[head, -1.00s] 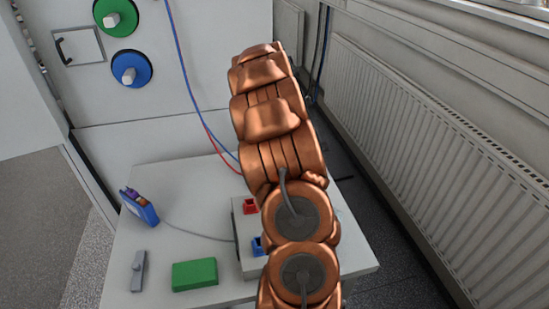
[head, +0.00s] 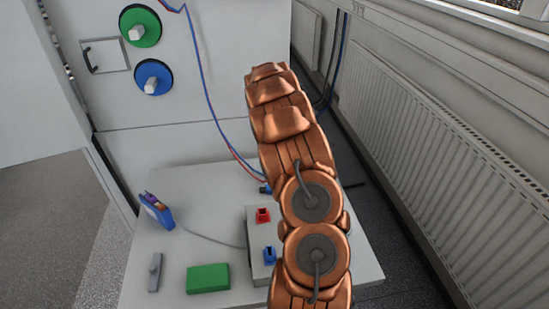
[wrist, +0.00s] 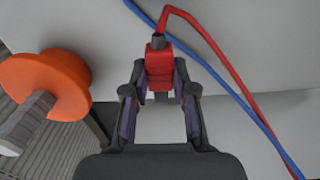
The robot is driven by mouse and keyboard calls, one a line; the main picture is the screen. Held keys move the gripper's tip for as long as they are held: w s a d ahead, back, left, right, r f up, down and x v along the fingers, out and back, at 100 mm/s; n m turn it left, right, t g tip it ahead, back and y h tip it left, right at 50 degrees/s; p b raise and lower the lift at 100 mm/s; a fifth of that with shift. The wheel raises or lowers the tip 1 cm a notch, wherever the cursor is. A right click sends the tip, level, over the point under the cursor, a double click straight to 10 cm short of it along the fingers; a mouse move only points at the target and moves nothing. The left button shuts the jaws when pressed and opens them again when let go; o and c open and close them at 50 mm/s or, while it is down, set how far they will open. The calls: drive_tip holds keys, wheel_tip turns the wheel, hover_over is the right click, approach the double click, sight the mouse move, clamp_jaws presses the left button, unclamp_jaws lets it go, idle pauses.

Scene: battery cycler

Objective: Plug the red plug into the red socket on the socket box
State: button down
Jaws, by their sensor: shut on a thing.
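In the wrist view my gripper (wrist: 160,88) is shut on the red plug (wrist: 158,62). The plug sits between the fingertips, with its red cable (wrist: 205,32) leading up and away to the right. In the head view my copper-coloured arm hides the gripper and the plug. The socket box (head: 258,240) stands on the table, partly hidden behind my arm. Its red socket (head: 263,215) is on top toward the back, and a blue socket (head: 270,254) is in front of it.
A blue cable (wrist: 228,85) runs beside the red one. A blue device (head: 157,211), a green block (head: 208,278) and a grey tool (head: 155,272) lie on the table (head: 195,185), left of the box. An orange disc knob (wrist: 55,80) shows in the wrist view. A radiator (head: 440,150) lines the right wall.

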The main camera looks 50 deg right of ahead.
drive_tip(key=w+n, duration=0.1)
drive_tip(key=w+n+p, duration=0.1)
drive_tip(key=n, duration=0.1)
drive_tip(key=shift+a+f+n, duration=0.15)
drive_tip(key=shift+n, duration=0.15)
drive_tip(key=shift+f, duration=0.15)
drive_tip(key=shift+f, duration=2.2)
drive_tip(key=c, duration=0.9)
unclamp_jaws()
drive_tip(key=shift+o, duration=0.2)
drive_tip(key=shift+r, duration=0.15)
